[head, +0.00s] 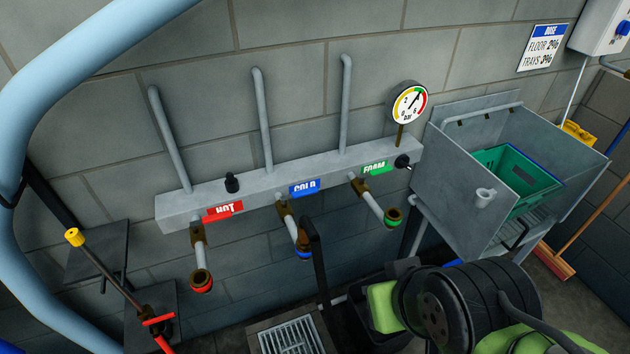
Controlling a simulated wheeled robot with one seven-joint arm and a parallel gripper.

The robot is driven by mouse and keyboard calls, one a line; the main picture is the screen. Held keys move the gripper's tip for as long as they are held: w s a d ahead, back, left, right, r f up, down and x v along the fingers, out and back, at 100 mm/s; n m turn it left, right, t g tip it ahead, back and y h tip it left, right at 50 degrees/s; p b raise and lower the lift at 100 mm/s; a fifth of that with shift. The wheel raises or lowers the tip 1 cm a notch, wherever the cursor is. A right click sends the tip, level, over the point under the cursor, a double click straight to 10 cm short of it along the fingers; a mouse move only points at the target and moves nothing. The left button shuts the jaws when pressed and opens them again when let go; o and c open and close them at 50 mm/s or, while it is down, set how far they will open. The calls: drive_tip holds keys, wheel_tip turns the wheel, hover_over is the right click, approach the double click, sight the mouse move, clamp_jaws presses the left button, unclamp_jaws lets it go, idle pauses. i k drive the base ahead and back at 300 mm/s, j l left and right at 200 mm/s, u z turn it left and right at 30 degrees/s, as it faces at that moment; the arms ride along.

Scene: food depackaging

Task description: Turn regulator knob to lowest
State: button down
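A grey manifold (264,194) runs along the block wall with labels HOT (224,210), COLD (304,187) and FOAM (374,168). A small black knob (402,161) sits at its right end, under the round pressure gauge (409,104). Another black knob or fitting (231,183) stands on the manifold's top near HOT. Which of the two is the regulator knob cannot be told for sure. The gauge needle seems to point up and right; its exact reading is too small to tell. My gripper is not in view.
Outlets with red (201,282), blue (304,252) and green (393,217) ends hang below the manifold. A hose reel (470,308) stands in front at lower right. A grey sink (462,190) holding a green crate (508,172) is right of the manifold.

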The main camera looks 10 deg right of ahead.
sight(403, 161)
drive_tip(key=l+u, duration=0.8)
drive_tip(key=k+l+u, duration=0.15)
drive_tip(key=l+u, duration=0.25)
drive_tip(key=k+l+u, duration=0.15)
drive_tip(key=l+u, duration=0.2)
drive_tip(key=k+l+u, duration=0.2)
drive_tip(key=l+u, duration=0.2)
